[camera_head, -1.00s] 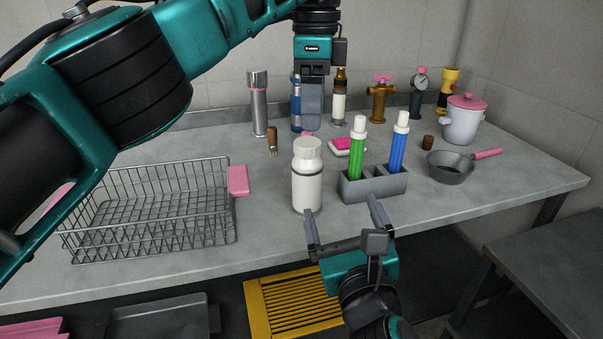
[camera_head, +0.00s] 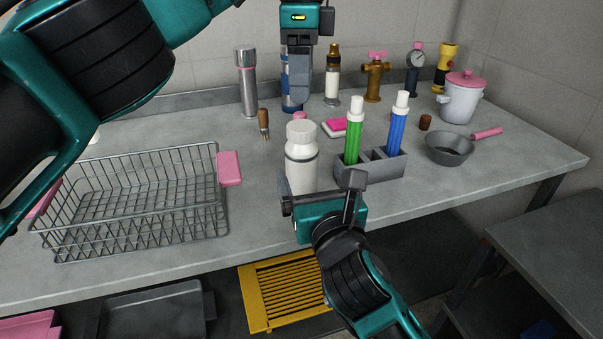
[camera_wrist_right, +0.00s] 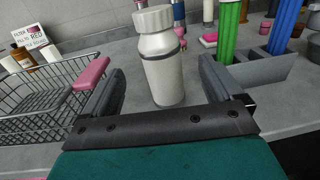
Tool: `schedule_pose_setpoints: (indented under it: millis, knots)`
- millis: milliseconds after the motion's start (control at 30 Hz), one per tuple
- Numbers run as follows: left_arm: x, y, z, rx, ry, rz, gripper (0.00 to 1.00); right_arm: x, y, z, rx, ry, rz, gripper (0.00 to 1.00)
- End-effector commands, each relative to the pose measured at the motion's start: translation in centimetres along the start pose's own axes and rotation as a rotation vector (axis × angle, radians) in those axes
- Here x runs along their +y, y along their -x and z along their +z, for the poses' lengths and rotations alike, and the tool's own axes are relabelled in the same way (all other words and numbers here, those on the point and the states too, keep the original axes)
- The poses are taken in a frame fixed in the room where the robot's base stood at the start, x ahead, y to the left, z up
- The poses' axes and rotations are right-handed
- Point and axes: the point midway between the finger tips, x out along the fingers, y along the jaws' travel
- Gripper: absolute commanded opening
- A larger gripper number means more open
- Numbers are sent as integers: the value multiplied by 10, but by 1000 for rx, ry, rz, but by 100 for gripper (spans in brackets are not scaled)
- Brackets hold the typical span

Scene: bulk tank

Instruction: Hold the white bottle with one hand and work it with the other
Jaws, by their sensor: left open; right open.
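The white bottle (camera_head: 301,160) stands upright on the grey counter, with a white cap and a dark band below its neck. It also shows in the right wrist view (camera_wrist_right: 163,65). My right gripper (camera_head: 318,188) is open at the near side of the bottle and hides its lower part in the head view. In the wrist view the bottle stands between the lines of the two spread fingers; I cannot tell whether they touch it. My left gripper (camera_head: 298,85) is open and empty, pointing down above and behind the bottle.
A grey holder (camera_head: 375,170) with a green tube (camera_head: 352,137) and a blue tube (camera_head: 397,128) stands close right of the bottle. A wire basket (camera_head: 135,205) is on the left. The counter's front edge is near.

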Motion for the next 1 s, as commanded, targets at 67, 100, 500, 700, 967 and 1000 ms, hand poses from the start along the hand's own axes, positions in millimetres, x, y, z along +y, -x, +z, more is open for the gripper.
schedule_pose_setpoints:
  millis: [67,100,500,700,967,1000]
  knots:
    - [0,0,0,0,0,0,73,0,-17,1,-2,0,-1,93]
    - [0,0,0,0,0,0,73,0,-25,2,-2,-1,0,93]
    - [0,0,0,0,0,0,73,0,-87,0,0,0,1,93]
    - [0,0,0,0,0,0,73,0,-98,0,0,-1,1,93]
    - [0,0,0,0,0,0,73,0,-99,0,0,-1,1,93]
    - [0,0,0,0,0,0,73,0,-98,0,0,-1,1,93]
